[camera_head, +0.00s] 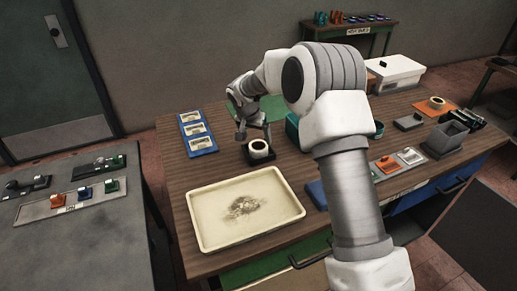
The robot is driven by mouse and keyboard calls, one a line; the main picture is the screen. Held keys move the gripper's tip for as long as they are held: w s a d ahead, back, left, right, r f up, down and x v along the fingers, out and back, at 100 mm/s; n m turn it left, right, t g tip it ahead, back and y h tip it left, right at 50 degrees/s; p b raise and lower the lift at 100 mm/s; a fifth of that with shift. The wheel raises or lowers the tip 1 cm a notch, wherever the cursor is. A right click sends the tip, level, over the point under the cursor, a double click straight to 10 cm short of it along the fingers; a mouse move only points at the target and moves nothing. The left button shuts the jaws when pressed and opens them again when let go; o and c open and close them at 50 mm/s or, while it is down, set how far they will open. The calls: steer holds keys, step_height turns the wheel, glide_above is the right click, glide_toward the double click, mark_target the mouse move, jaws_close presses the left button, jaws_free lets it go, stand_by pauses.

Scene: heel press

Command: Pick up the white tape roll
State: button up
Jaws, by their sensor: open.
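A white tape roll (259,149) lies on a small black base (249,159) on the wooden table (178,175), behind the cream tray. My gripper (254,134) is open and points down just above the roll, its fingers close to the roll's upper left side. I cannot tell whether a finger touches the roll. A second pale roll (436,103) lies on an orange mat (428,108) at the table's far right.
A cream tray (290,216) with a dark stain fills the front of the table. A blue panel with white-framed pieces (201,150) lies left of the roll. A teal bin (292,127) stands to the right, partly hidden by my arm. A white box (397,72) stands behind.

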mark_target(258, 141)
steer(key=shift+p+x, duration=0.5)
steer(key=shift+x, duration=2.35)
steer(key=shift+a, duration=0.1)
steer(key=c, duration=1)
steer(key=shift+r, duration=0.1)
steer(key=shift+r, duration=0.55)
steer(key=shift+c, duration=0.2)
step_height(258, 141, up, 3)
steer(key=shift+f+b, duration=0.15)
steer(key=shift+b, duration=0.2)
steer(key=w+d+r+p, duration=0.2)
steer(key=w+d+r, duration=0.6)
steer(key=r, duration=0.2)
steer(key=shift+w, duration=0.2)
